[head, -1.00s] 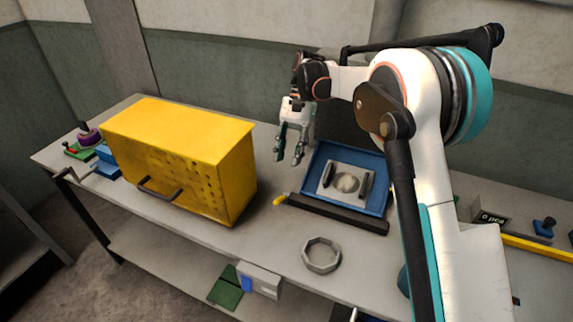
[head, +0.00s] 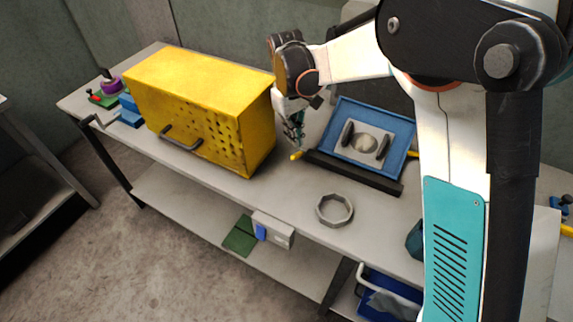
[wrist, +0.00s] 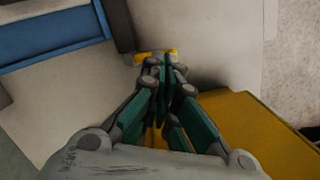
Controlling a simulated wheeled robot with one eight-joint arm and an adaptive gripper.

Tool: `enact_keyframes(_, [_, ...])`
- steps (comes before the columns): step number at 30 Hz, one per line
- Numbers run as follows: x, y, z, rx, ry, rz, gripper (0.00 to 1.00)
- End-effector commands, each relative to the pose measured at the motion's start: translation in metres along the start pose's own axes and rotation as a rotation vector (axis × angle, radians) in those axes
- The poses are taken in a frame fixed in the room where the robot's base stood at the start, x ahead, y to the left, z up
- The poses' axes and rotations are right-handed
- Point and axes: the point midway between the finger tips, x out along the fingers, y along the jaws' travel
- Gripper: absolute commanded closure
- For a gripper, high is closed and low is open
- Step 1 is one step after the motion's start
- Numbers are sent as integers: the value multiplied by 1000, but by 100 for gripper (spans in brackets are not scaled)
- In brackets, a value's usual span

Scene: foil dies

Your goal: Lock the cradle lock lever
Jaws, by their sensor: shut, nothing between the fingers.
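The blue cradle (head: 345,112) stands tilted at the back of the bench, holding a pale plate with a round boss between two dark clamps. A dark bar (head: 352,172) lies along its front edge, with a yellow tip (head: 297,155) at its left end, which looks like the lock lever. The tip also shows in the wrist view (wrist: 143,57), just beyond my fingertips. My gripper (head: 299,142) is shut and empty, pointing down just above and behind the yellow tip. Whether it touches the tip, I cannot tell. The fingers partly cover the tip in the wrist view.
A large yellow box (head: 195,90) with a dark handle stands close to the left of my gripper. A grey ring (head: 334,221) lies in front of the bar. A dark panel is behind the cradle. The bench front between box and ring is clear.

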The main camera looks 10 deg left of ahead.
Motion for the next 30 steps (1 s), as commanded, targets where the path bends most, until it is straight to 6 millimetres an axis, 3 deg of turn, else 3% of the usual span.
enact_keyframes(11, [15,-48,22,-813,5,345,100])
enact_keyframes(21, [11,-90,48,-1563,-174,682,100])
enact_keyframes(25, [8,-101,57,-1757,-259,769,100])
enact_keyframes(30, [7,-107,62,-1870,-319,818,100])
